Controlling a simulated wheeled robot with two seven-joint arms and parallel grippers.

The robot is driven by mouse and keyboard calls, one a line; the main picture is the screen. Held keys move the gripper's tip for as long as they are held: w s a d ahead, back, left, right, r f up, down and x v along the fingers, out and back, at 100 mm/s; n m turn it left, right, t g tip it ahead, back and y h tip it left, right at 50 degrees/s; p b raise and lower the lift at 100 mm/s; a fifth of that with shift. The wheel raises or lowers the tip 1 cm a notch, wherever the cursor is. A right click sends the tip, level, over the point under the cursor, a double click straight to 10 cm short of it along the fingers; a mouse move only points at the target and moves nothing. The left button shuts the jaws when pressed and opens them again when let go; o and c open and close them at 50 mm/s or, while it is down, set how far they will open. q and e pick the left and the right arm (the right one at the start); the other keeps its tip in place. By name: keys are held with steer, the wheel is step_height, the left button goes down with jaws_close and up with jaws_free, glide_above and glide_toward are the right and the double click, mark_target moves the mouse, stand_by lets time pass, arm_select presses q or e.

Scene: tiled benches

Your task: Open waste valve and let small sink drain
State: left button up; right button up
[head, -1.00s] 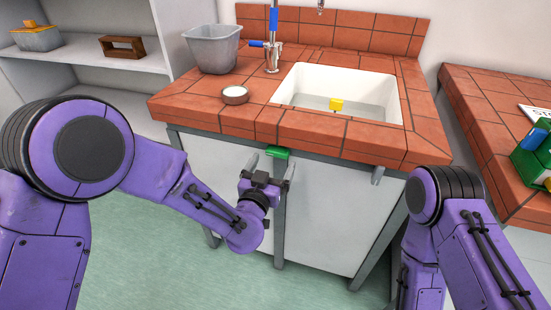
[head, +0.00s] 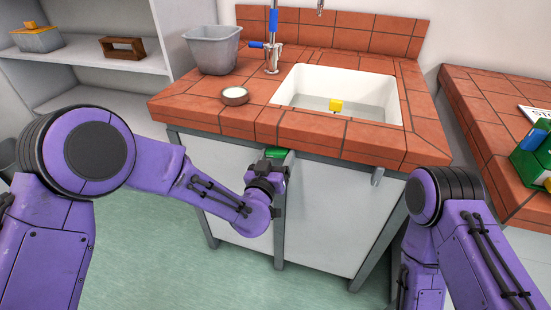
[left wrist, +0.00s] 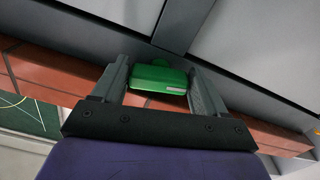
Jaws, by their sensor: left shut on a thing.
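The white sink (head: 345,80) is set in the red-tiled bench and holds shallow water (head: 312,103). A yellow block (head: 336,105) is in the basin. A green handle (head: 276,152) is under the bench's front edge, at the top of the cupboard front. It also shows in the left wrist view (left wrist: 158,78), between both fingers. My left gripper (head: 277,160) is shut on this handle and partly hides it in the head view. My right arm shows at the right, but its gripper is out of view. The drain is not visible.
A grey bin (head: 212,48), a round dish (head: 235,96) and a tap with blue parts (head: 272,50) stand on the bench left of the sink. A second tiled bench (head: 480,110) at right carries a green box (head: 530,155). Shelves (head: 90,60) stand at left.

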arm_select(q)
steer(key=shift+n, duration=0.9)
steer(key=o, duration=1)
steer(key=b+v, duration=0.1)
steer(key=v, duration=0.9)
steer(key=shift+s, duration=0.3)
